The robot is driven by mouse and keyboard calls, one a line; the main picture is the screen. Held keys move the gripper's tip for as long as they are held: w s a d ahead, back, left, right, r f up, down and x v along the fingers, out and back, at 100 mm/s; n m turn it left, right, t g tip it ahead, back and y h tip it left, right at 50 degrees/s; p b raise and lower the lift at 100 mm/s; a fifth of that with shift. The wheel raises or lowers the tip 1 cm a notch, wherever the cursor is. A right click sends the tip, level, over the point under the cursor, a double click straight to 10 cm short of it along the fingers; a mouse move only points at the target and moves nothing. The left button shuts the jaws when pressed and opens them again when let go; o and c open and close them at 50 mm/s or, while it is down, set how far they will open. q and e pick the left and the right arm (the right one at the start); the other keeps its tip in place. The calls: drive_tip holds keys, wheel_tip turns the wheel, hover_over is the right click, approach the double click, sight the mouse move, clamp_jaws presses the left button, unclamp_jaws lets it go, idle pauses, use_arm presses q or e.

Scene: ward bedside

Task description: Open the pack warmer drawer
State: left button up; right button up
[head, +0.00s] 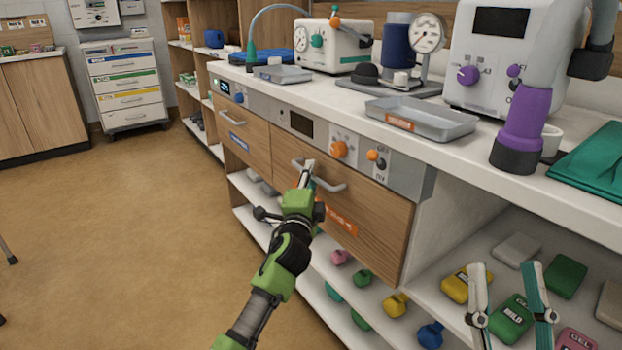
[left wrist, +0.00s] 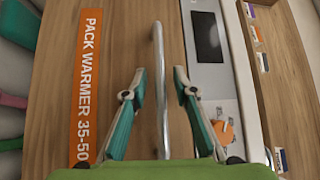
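The pack warmer drawer (head: 378,222) is a wooden front under the counter, with an orange label partly hidden by my left arm in the head view. It looks closed. In the left wrist view its label (left wrist: 85,90) reads "PACK WARMER 35-50". Its grey bar handle (head: 333,187) also shows in the left wrist view (left wrist: 158,50). My left gripper (head: 307,172) is at the handle. In the left wrist view its open fingers (left wrist: 159,75) stand on either side of the bar, with gaps visible. My right gripper (head: 508,268) is open and empty at the lower right, before the shelves.
A control panel with an orange knob (head: 340,149) sits above the drawer. A second wooden drawer (head: 240,138) is to its left. A metal tray (head: 440,120) is on the counter (head: 345,95). Open shelves below hold coloured packs and weights.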

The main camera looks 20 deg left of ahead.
use_arm(q)
drive_tip(key=shift+w, duration=0.1)
clamp_jaws()
